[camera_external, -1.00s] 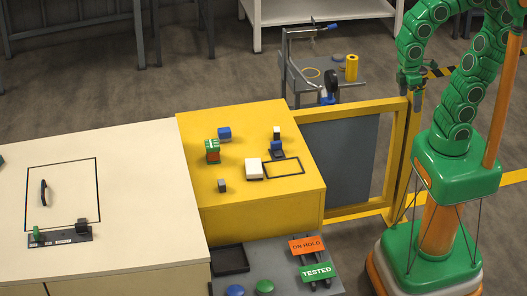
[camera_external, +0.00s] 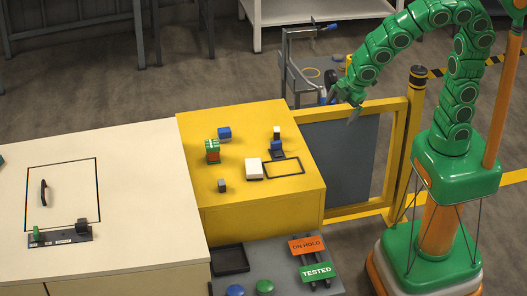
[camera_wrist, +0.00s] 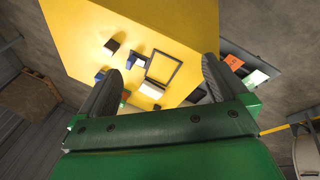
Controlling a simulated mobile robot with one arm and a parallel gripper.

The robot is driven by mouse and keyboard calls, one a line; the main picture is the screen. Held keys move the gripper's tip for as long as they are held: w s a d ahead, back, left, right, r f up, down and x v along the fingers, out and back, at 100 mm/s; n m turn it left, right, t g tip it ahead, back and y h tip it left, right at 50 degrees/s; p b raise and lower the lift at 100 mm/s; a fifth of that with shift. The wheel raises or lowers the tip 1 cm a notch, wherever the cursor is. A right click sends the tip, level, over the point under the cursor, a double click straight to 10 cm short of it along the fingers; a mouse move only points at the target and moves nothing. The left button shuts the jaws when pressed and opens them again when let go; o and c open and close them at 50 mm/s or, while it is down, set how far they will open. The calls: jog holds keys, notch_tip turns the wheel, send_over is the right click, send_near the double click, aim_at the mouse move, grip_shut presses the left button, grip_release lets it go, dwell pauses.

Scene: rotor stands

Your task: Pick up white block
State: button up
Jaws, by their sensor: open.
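The white block (camera_external: 254,168) stands on the yellow table (camera_external: 225,120), just left of a black-outlined rectangle (camera_external: 284,168). In the wrist view the white block (camera_wrist: 151,89) lies between and beyond my fingers, below the outlined rectangle. My gripper (camera_external: 354,114) is at the end of the green arm, right of the yellow table and above the yellow-framed barrier. In the wrist view my gripper (camera_wrist: 160,78) has its two dark fingers spread wide with nothing held between them.
The yellow-framed barrier (camera_external: 366,108) stands at the table's right side.

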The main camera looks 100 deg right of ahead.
aim_at(251, 166)
jog(key=w+d+f+n+t, duration=0.1)
jog(key=w+f+n+t, duration=0.2)
jog(key=w+n, duration=0.4)
jog(key=w+d+f+n+t+h, duration=0.1)
jog(key=w+f+n+t, duration=0.2)
jog(key=w+n, duration=0.3)
jog(key=w+d+f+n+t+h, duration=0.1)
jog(key=w+f+n+t, duration=0.1)
jog(key=w+f+n, duration=0.2)
jog(key=shift+w+d+f+n+t, duration=0.1)
jog(key=shift+w+f+n+t, duration=0.1)
jog(key=shift+w+n, duration=0.85)
jog(key=shift+w+d+f+n+t, duration=0.1)
jog(key=shift+w+f+n+t, duration=0.1)
jog(key=shift+w+n, duration=0.85)
jog(key=w+a+f+n, duration=0.1)
jog(key=n, duration=0.1)
jog(key=a+f+n+y, duration=0.1)
jog(key=n, duration=0.1)
jog(key=w+a+f+n+t, duration=0.1)
jog(key=a+f+n, duration=0.1)
jog(key=shift+w+y, duration=0.3)
jog(key=shift+y, duration=0.1)
jog(key=shift+w+a+f+n+y, duration=0.15)
jog(key=shift+a+f+n+y, duration=0.15)
jog(key=shift+n, duration=0.2)
jog(key=shift+x, duration=3.85)
jog(key=shift+r, duration=0.1)
jog(key=c, duration=0.7)
